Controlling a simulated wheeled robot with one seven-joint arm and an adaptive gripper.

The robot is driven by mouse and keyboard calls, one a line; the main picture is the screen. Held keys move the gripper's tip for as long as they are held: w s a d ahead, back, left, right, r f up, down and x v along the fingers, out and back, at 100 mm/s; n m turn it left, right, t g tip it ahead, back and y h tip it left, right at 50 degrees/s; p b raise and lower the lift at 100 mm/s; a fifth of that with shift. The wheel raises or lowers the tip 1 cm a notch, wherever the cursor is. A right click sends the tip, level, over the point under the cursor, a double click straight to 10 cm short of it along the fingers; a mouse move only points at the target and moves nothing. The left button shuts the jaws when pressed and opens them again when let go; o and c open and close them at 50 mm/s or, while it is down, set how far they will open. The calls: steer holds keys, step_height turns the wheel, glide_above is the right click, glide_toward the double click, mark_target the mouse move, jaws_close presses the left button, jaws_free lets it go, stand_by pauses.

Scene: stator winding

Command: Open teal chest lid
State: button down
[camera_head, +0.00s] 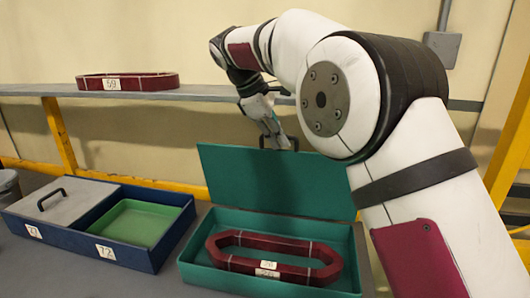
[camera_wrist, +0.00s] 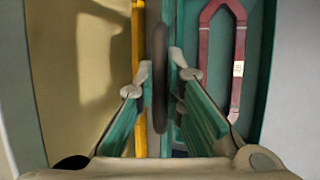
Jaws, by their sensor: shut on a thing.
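The teal chest (camera_head: 190,268) stands on the table with its lid (camera_head: 270,183) raised, leaning back a little past upright. A dark red coil frame (camera_head: 222,258) with white tags lies inside the chest; it also shows in the wrist view (camera_wrist: 204,55). A black handle (camera_head: 294,142) sits at the lid's top edge. My gripper (camera_head: 278,140) is at that handle. In the wrist view my gripper (camera_wrist: 160,80) has its fingers on both sides of the dark handle (camera_wrist: 159,60), shut on it.
A blue box (camera_head: 130,262) to the left has a grey sliding cover (camera_head: 65,198) with a handle and a green tray (camera_head: 140,205). Another red coil frame (camera_head: 127,82), tagged 59, lies on the grey shelf (camera_head: 215,93) behind. A yellow frame (camera_head: 60,135) supports the shelf.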

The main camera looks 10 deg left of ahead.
steer(key=shift+w+r+b, duration=0.15)
steer(key=shift+w+b, duration=0.15)
steer(key=shift+w, duration=0.95)
steer(key=c, duration=1.7)
jaws_free()
steer(key=shift+o, duration=0.2)
steer(key=shift+v, duration=3.65)
steer(key=shift+s+a, duration=0.1)
